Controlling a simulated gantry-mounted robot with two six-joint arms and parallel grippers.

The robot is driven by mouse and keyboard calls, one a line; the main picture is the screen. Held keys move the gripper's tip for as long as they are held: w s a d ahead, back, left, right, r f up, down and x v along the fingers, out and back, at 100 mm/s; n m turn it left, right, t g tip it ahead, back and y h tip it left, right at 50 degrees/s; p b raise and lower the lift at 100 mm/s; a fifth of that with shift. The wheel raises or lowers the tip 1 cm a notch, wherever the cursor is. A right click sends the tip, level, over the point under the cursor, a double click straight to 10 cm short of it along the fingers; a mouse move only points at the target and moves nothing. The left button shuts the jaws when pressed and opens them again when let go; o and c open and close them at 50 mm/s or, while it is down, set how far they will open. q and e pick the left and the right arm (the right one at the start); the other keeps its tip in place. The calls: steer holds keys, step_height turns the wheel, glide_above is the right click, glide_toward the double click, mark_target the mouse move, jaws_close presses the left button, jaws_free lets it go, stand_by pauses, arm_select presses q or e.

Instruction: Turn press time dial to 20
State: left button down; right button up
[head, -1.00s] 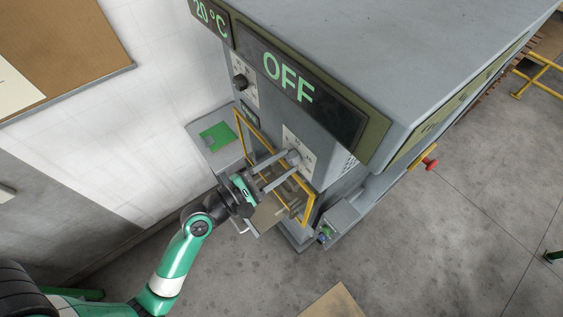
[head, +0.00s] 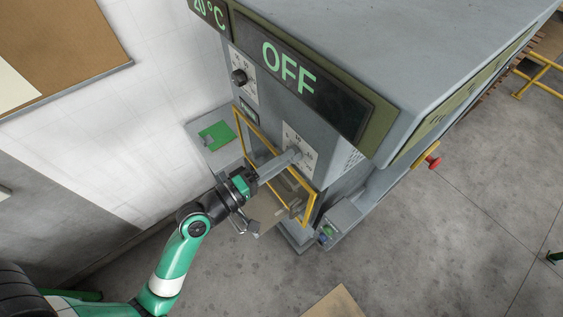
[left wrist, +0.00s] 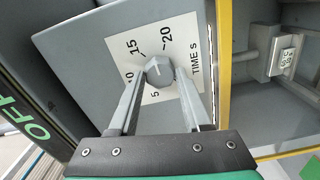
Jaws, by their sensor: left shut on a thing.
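The press time dial (left wrist: 160,70) is a grey knob on a white scale plate (left wrist: 184,62) marked 5, 10, 15, 20 and "TIME S" in the left wrist view. The dial's pointer setting is hard to read. My left gripper (left wrist: 160,78) is shut on the dial, with one finger on each side of it. In the head view my left gripper (head: 291,157) reaches the dial's plate (head: 303,141) on the press front. My right gripper is not in view.
A second dial (head: 239,77) sits higher on the press front, to the left. The display (head: 290,70) reads OFF. A yellow frame (head: 313,208) borders the opening below the time dial. A red button (head: 433,162) is on the press's right side.

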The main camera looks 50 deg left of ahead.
arm_select(q)
steer(key=m+b, duration=0.1)
steer(key=m, duration=0.4)
steer(key=shift+m+b, duration=0.4)
stand_by(0.3)
steer(key=shift+c, duration=1.7)
jaws_free()
steer(key=s, duration=1.1)
steer(key=shift+s+a+p, duration=0.15)
steer(key=shift+s+p, duration=0.2)
